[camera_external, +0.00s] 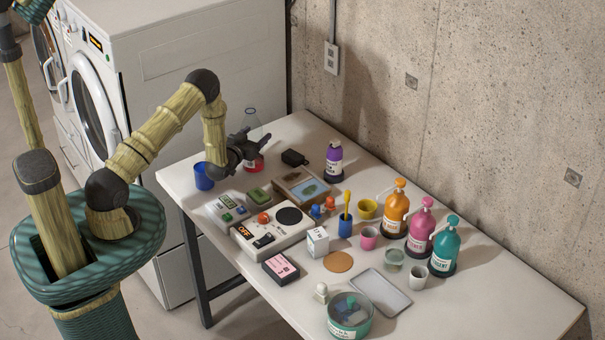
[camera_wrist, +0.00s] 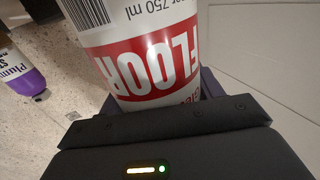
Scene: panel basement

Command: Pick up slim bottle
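In the wrist view the white and red bottle (camera_wrist: 140,50), marked FLOOR and 750 ml, fills the upper middle, close against the dark gripper body. My gripper (camera_external: 258,142) is at the bottle's mid-height, with dark fingers beside it. Whether the fingers touch the bottle is hidden. A purple bottle (camera_external: 334,158) with a white label stands to the right; it also shows at the left of the wrist view (camera_wrist: 24,72).
A blue cup (camera_external: 204,177) stands left of the tall bottle, and a small black box (camera_external: 295,158) lies to its right. A scale-like device (camera_external: 272,232) and a framed tray (camera_external: 301,187) are nearer. Orange (camera_external: 396,212), pink and teal pump bottles line the wall side.

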